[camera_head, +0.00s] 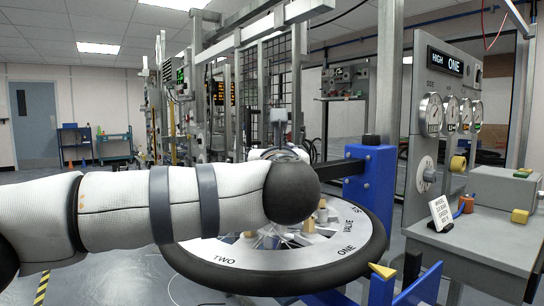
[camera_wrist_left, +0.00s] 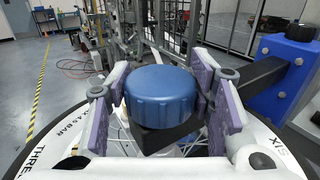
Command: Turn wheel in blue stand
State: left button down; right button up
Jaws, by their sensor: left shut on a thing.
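The wheel (camera_head: 335,268) lies flat, with a black rim and a white face marked ONE, TWO, VALVE and SIX. Its face also shows in the left wrist view (camera_wrist_left: 270,158), with THREE and BAR at left. The blue stand (camera_head: 370,185) rises at the wheel's right side; its post shows in the left wrist view (camera_wrist_left: 283,78). A dark bar runs from the post to beneath a ribbed blue cap (camera_wrist_left: 160,92) over the wheel's middle. My left gripper (camera_wrist_left: 162,80) is shut on this cap, purple pads at both sides. In the head view my arm hides the cap. My right gripper is not in view.
A yellow pointer (camera_head: 382,270) sits at the wheel's front right edge. A grey bench (camera_head: 480,250) with gauges (camera_head: 432,113), a display reading HIGH ONE (camera_head: 445,61) and a small card (camera_head: 440,212) stands at right. Open floor lies left, with a yellow-black stripe (camera_head: 42,287).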

pick_arm(q)
jog(key=c, duration=0.7)
grip_release()
jog(key=shift+c, duration=0.2)
jog(key=s, duration=1.2)
jog(key=shift+a, duration=0.15)
